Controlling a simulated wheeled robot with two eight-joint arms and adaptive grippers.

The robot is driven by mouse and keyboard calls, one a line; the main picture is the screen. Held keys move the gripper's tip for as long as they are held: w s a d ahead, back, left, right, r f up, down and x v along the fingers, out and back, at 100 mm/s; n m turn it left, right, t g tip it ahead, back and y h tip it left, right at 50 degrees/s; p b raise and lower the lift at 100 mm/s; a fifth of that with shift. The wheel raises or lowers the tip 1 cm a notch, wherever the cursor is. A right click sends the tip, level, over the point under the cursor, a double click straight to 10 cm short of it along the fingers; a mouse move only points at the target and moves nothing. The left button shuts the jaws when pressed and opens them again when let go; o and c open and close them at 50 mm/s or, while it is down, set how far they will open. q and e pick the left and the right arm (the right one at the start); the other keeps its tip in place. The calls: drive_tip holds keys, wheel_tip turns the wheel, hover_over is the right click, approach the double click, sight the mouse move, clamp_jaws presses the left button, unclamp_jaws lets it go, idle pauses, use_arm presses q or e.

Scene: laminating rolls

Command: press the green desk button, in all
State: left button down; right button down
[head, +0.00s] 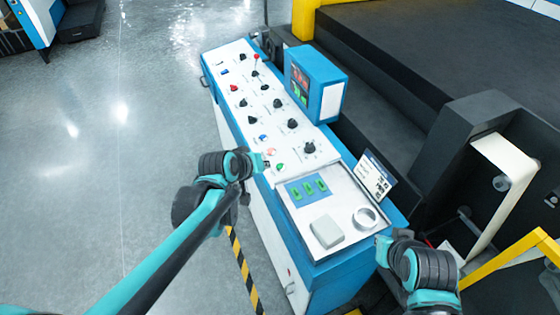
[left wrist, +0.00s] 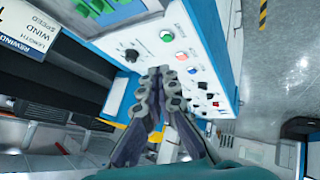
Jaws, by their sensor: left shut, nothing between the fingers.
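The green desk button (head: 280,166) sits near the front left edge of the sloped white control panel. It also shows in the left wrist view (left wrist: 166,36), beyond my fingertips and uncovered. My left gripper (head: 263,163) is shut and empty, just left of the green button in the head view. In the left wrist view its closed fingers (left wrist: 158,72) point toward the panel; whether they touch it I cannot tell. My right gripper (head: 382,246) is at the right of the desk's near end; its finger state is unclear.
A red-lit button (head: 271,152) and a blue button (head: 263,138) are close to the green one. Several black knobs (head: 309,147) stand on the panel. A blue display box (head: 316,84) rises behind. Open grey floor (head: 100,160) lies left.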

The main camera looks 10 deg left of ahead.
sight(277, 169)
use_arm(q)
drive_tip(key=w+f+n+t+h+p, duration=0.1)
drive_tip(key=w+f+n+p, duration=0.1)
drive_tip(key=w, duration=0.9)
drive_tip(key=shift+d+n+t, duration=0.15)
drive_tip(key=shift+n+t, duration=0.15)
drive_tip(key=shift+n, duration=0.2)
drive_tip(key=shift+f, duration=0.25)
drive_tip(key=f+b, duration=0.4)
drive_tip(key=f, duration=0.1)
drive_tip(key=w+d+f+b, duration=0.1)
drive_tip(key=f+b, duration=0.2)
drive_tip(key=shift+d+f, duration=0.1)
drive_tip(key=shift+f, duration=0.1)
idle(0.3)
drive_tip(key=shift+d+f+b, duration=0.1)
drive_tip(key=shift+f+b, duration=0.25)
drive_tip(key=shift+f, duration=0.05)
